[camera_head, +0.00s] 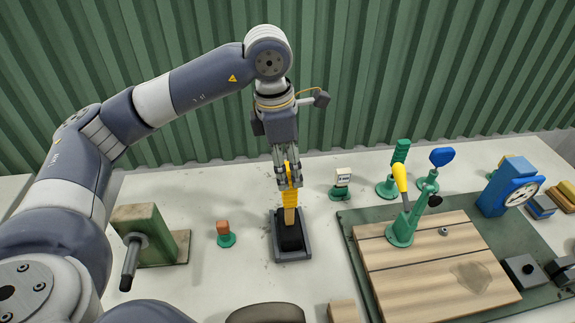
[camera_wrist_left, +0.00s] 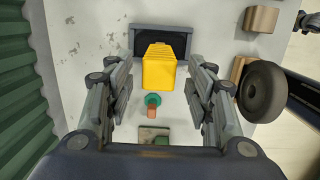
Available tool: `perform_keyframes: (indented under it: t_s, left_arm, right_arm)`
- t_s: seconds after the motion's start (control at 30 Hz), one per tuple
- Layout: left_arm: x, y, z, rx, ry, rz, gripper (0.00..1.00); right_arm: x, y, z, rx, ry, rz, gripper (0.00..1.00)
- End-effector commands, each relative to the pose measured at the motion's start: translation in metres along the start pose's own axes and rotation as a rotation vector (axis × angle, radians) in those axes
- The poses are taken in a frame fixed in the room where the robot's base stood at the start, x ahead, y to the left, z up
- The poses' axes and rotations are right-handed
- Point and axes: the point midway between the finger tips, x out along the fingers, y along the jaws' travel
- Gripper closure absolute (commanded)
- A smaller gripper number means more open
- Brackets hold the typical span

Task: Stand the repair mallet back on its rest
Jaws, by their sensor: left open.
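The repair mallet has a yellow ribbed grip (camera_head: 291,197), a wooden neck (camera_head: 290,216) and a black head (camera_head: 291,238). It stands upright, head down, in its dark grey rest (camera_head: 303,255) on the bench. My left gripper (camera_head: 288,178) is right above and around the top of the grip, pointing down. In the left wrist view the yellow grip (camera_wrist_left: 158,68) lies between the open fingers (camera_wrist_left: 160,100), with a gap showing on both sides. The dark rest (camera_wrist_left: 140,30) shows behind it. My right gripper is not in view.
A green vise-like block (camera_head: 140,235) and a small orange-topped green piece (camera_head: 225,236) stand left of the rest. To the right are a small labelled green stand (camera_head: 342,185), a wooden board (camera_head: 440,265) with a yellow-handled tool (camera_head: 400,178), and a blue gauge (camera_head: 508,190).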

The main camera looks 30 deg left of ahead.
Motion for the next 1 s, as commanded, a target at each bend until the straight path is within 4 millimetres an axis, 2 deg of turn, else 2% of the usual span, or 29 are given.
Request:
perform_keyframes:
  t_s: [1.0]
  left_arm:
    - [-0.043,0.000,0.000,0.000,-0.001,0.001,0.50]
  right_arm:
    - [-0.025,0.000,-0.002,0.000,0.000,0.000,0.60]
